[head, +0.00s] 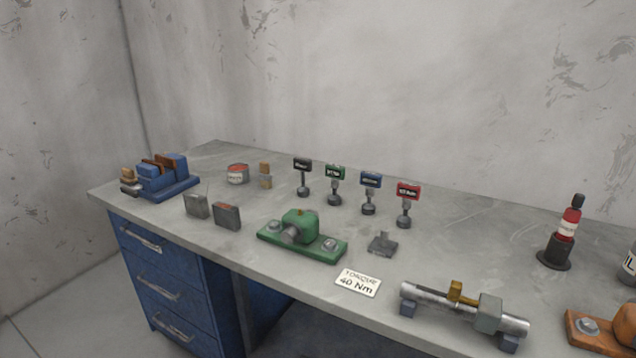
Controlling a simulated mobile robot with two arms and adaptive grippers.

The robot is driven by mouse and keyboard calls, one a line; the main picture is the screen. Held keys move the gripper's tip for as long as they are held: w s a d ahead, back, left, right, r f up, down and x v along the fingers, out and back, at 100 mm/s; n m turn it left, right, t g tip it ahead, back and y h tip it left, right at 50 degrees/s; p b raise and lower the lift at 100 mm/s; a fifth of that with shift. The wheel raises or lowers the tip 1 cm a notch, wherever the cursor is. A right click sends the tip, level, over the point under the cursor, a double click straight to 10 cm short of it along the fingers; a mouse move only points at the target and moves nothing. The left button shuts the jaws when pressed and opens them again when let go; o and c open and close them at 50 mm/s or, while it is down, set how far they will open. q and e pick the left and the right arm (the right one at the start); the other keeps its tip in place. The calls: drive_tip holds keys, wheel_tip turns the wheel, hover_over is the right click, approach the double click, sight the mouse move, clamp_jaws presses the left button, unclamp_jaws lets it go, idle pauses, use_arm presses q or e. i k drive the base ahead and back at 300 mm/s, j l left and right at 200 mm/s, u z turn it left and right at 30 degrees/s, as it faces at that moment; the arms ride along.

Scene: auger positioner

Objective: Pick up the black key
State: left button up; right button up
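The black key (303,166) stands upright on the grey workbench (440,232), towards the back. It has a flat black head with a small pale label, a thin stem and a round dark foot. Neither of my grippers is in view.
A green fixture (300,237) stands in front of the keys, with a small grey block (382,243) to its right. A torque card (358,283) and a metal cylinder assembly (465,308) lie near the front edge. A blue vise (163,178) stands far left.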

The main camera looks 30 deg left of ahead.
sight(303, 164)
drive_tip(key=j+z, duration=0.3)
drive_tip(key=j, duration=2.15)
drive_tip(key=i, duration=0.05)
